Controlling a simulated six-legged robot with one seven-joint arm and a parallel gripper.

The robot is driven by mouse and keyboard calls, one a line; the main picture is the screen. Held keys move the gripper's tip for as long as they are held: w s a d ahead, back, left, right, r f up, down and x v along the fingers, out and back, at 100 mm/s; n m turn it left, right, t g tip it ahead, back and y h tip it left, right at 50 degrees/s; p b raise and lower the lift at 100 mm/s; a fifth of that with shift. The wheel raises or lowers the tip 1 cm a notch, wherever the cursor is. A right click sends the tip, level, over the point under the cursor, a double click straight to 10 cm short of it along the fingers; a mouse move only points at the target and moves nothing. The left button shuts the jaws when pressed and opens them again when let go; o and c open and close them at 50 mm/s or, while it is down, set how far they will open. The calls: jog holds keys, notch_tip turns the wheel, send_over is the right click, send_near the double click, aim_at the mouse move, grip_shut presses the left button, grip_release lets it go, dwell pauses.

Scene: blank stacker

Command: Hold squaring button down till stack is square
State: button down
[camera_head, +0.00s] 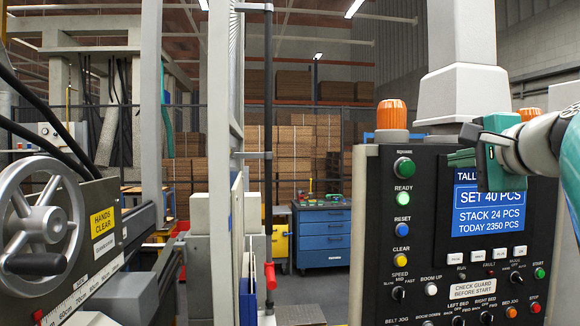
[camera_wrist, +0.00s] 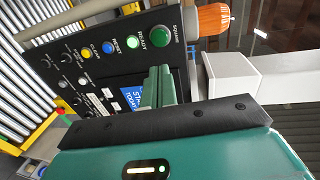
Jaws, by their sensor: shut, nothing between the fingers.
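The green squaring button (camera_head: 404,166), labelled SQUARE, sits at the top left of the black control panel (camera_head: 372,215). It also shows in the wrist view (camera_wrist: 160,37). My gripper (camera_head: 455,158) is shut and empty, its green fingertips pointing left toward the button. A gap shows between the fingertips and the button in the head view; its depth is hard to judge. In the wrist view the closed fingers (camera_wrist: 158,78) lie just below the button. The stack being squared cannot be made out.
The screen (camera_head: 488,212) reads SET 40, STACK 24 and TODAY 2350 PCS, partly behind my gripper. READY (camera_head: 404,198), RESET (camera_head: 402,229) and CLEAR (camera_head: 401,260) line up below the squaring button. An orange beacon (camera_head: 392,114) tops the panel. A handwheel (camera_head: 42,225) stands at left.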

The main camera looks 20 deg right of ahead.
send_near(408, 168)
jog(key=x, duration=0.5)
jog(key=shift+w+d+f, duration=0.1)
jog(key=shift+w+d, duration=0.25)
jog(key=shift+w, duration=0.45)
jog(key=shift+w, duration=0.15)
